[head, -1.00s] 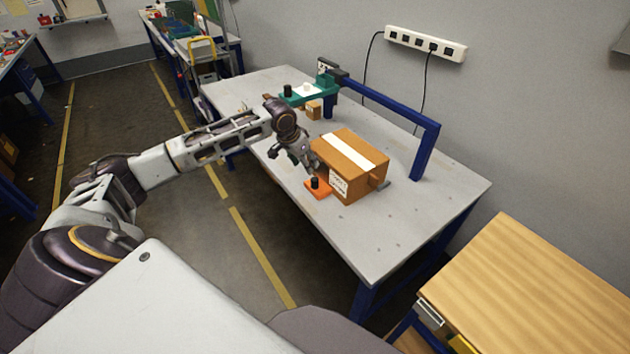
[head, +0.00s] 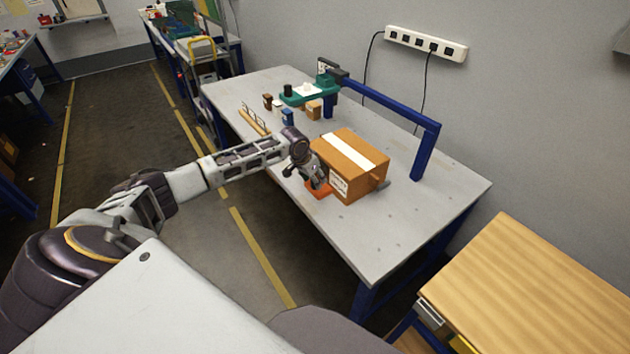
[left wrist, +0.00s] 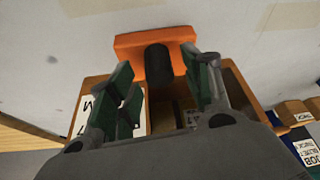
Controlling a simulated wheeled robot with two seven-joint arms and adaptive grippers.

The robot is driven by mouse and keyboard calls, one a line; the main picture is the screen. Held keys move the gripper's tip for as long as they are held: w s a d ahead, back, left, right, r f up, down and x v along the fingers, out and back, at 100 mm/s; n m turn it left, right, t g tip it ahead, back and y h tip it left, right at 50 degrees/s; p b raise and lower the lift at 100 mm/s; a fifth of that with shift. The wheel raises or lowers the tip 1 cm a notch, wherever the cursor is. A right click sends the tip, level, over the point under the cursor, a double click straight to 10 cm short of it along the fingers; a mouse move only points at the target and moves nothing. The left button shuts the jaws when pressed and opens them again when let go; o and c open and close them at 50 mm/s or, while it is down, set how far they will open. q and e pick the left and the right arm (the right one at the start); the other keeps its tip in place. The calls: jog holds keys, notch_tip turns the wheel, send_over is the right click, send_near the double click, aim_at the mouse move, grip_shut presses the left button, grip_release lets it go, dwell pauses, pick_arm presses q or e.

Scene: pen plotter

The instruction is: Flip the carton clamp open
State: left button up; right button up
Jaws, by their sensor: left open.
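The carton (head: 350,163) is a brown box with a white strip along its top, sitting on the grey table. The orange clamp (head: 318,190) is at the carton's near left side. In the left wrist view, the clamp's orange plate (left wrist: 125,42) carries a black knob (left wrist: 158,66). My left gripper (head: 314,182) is down at the clamp beside the carton. In the left wrist view its green-padded fingers (left wrist: 160,88) are apart, one on each side of the knob. I cannot tell whether they touch it. My right gripper is not in view.
Small blocks and a wooden rack (head: 254,121) are near the table's left edge. The table's front right area (head: 400,225) is clear. A wooden-topped cabinet (head: 550,280) is at right.

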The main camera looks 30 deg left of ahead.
pick_arm(q)
jog(key=shift+x, duration=0.8)
grip_shut()
